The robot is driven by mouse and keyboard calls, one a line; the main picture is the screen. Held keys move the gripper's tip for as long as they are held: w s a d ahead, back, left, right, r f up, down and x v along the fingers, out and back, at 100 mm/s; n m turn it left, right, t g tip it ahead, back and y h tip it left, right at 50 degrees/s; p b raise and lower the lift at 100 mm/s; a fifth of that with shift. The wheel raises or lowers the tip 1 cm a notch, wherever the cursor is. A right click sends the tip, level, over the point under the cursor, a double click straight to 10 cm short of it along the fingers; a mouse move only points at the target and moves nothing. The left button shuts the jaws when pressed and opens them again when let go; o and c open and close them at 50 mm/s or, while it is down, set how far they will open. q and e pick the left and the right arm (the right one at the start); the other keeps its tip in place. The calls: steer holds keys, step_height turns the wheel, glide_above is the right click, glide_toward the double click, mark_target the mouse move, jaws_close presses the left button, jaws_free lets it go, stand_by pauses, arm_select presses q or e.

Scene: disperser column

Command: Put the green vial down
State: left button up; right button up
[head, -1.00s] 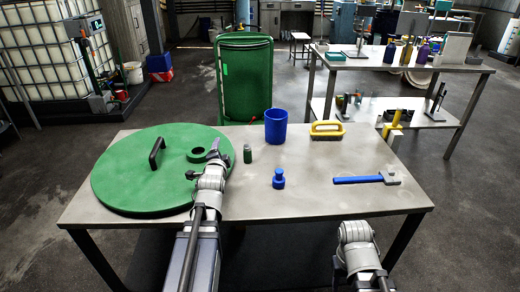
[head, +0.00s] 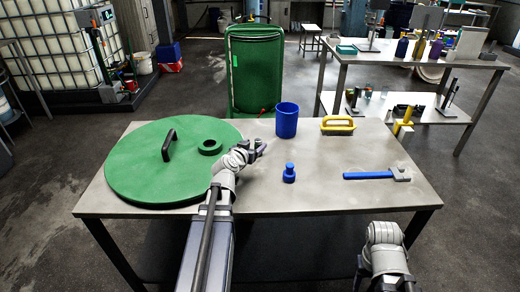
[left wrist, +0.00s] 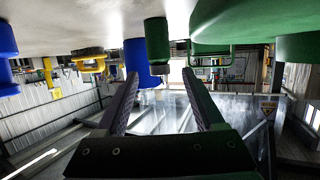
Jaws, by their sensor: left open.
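The green vial (left wrist: 157,40) shows in the left wrist view, which is upside down. It stands upright on the grey table (head: 330,195), its cap pointing down in that picture. My left gripper (head: 260,147) is open, low over the table between the green lid and the blue bottle. In the left wrist view its fingers (left wrist: 163,88) point toward the vial, one to each side in the picture. I cannot tell how deep the vial is between them. In the head view the vial is hidden behind the gripper. My right arm shows at lower right, its gripper out of view.
The round green lid (head: 150,180) with a black handle covers the table's left. The front right tabletop is clear.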

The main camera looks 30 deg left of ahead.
mark_target(260, 139)
arm_select(q)
steer(key=shift+r+b+x, duration=0.2)
steer(key=shift+b+x, duration=0.6)
steer(key=shift+x, duration=3)
jaws_close()
